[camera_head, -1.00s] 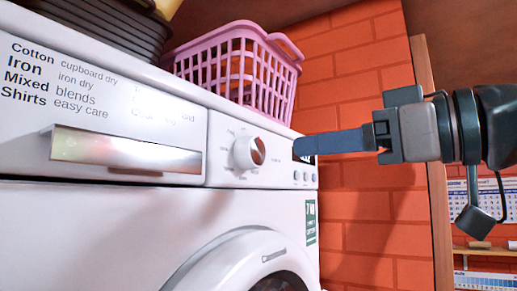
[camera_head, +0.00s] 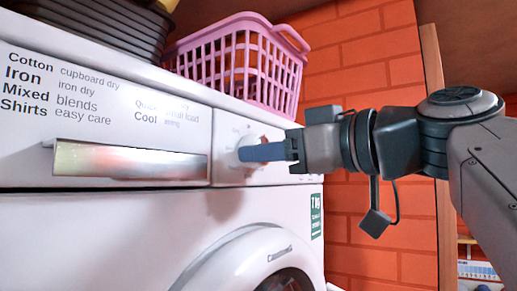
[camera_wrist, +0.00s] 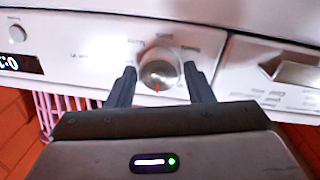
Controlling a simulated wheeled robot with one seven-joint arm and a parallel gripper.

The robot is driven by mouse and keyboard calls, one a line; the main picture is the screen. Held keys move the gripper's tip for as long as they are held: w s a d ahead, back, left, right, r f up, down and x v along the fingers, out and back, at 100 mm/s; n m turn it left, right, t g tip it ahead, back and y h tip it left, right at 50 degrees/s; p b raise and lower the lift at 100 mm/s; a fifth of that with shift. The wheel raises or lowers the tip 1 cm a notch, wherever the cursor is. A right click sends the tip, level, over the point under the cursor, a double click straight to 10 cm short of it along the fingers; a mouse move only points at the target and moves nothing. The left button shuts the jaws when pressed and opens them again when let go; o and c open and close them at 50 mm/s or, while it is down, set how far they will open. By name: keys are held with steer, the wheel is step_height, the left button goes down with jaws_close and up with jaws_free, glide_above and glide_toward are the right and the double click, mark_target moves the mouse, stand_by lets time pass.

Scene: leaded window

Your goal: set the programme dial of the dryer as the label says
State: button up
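The white dryer (camera_head: 100,235) has a silver programme dial (camera_wrist: 159,70) on its panel, with a red mark at the dial's lower edge in the wrist view. My gripper (camera_wrist: 160,78) is open, with one dark finger on each side of the dial and small gaps visible. In the head view, my gripper (camera_head: 246,153) reaches in from the right and hides most of the dial (camera_head: 246,141). The label (camera_head: 100,90) on the drawer front lists Cotton cupboard dry, Iron iron dry, Mixed blends and Shirts easy care. Words around the dial are too blurred to read.
A pink basket (camera_head: 238,60) and a dark crate (camera_head: 95,25) stand on top of the dryer. A metallic drawer handle (camera_head: 125,160) sticks out left of the dial. A small display (camera_wrist: 22,64) and a round button (camera_wrist: 16,33) sit beside the dial.

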steer(key=c, duration=0.5)
steer(key=shift+m, duration=0.3)
steer(key=shift+r+m+g+y+p, duration=0.25)
steer(key=shift+m+p, duration=0.9)
steer(key=shift+m, duration=2.95)
steer(key=shift+f+m+g+p, duration=0.1)
steer(key=shift+m+g+p, duration=0.75)
steer(key=shift+m, duration=3.25)
steer(key=shift+r+m+y+p, duration=0.15)
steer(key=shift+m+p, duration=1.3)
steer(key=shift+m, duration=2.65)
steer(key=shift+w+f, duration=0.1)
steer(key=shift+f, duration=0.1)
steer(key=o, duration=1)
